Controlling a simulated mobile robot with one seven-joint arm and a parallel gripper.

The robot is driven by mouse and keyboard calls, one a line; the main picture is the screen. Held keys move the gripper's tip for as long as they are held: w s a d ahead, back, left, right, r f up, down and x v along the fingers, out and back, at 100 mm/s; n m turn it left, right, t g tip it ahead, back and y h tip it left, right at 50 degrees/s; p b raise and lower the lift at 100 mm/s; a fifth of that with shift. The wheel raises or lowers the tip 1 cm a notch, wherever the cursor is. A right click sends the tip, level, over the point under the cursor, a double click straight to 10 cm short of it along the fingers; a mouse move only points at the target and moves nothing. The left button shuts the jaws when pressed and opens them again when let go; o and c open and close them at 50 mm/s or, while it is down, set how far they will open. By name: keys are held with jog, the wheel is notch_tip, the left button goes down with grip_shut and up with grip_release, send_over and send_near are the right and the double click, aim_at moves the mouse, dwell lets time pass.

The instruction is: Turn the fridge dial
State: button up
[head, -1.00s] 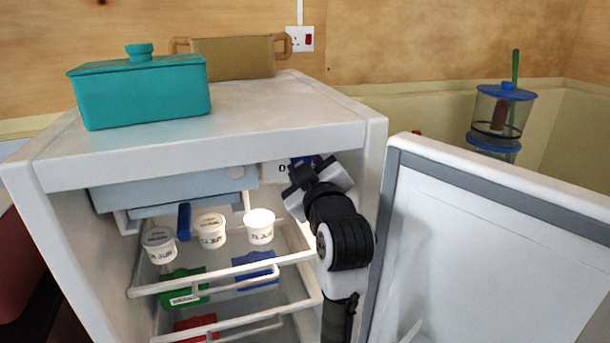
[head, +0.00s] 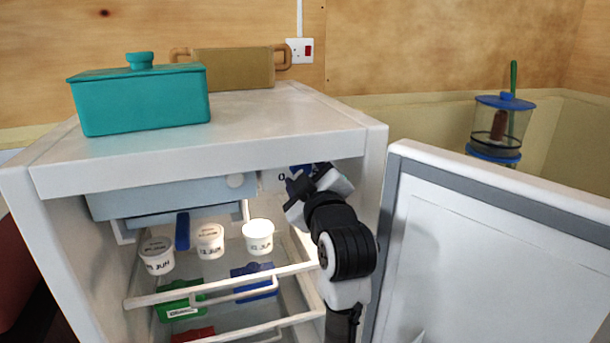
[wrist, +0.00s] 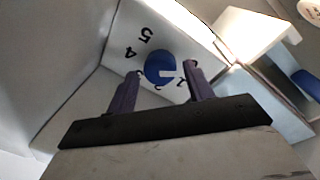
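The fridge dial (wrist: 160,67) is a round blue knob with a white mark, on a white panel inside the open fridge (head: 50,168). Printed numbers surround it in the wrist view; 4, 5 and 1 can be read. My gripper (wrist: 162,70) is open, its two dark fingers apart with the dial showing between their tips. Whether the fingers touch the dial I cannot tell. In the head view my gripper (head: 300,182) reaches the upper right of the fridge interior and covers most of the dial.
The fridge door (head: 480,250) stands open close to the right of my arm. A pale blue freezer box (head: 150,198) is left of the dial. White tubs (head: 258,238) stand on the shelf below. A teal box (head: 145,100) and a tan pot (head: 235,68) sit on top.

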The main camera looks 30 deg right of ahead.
jog(key=shift+o, duration=0.3)
jog(key=shift+s, duration=0.1)
jog(key=b+v, duration=0.5)
jog(key=v, duration=0.8)
jog(key=shift+s+b, duration=0.35)
jog(key=shift+b, duration=0.05)
jog(key=shift+a+f, duration=0.1)
jog(key=shift+f, duration=0.05)
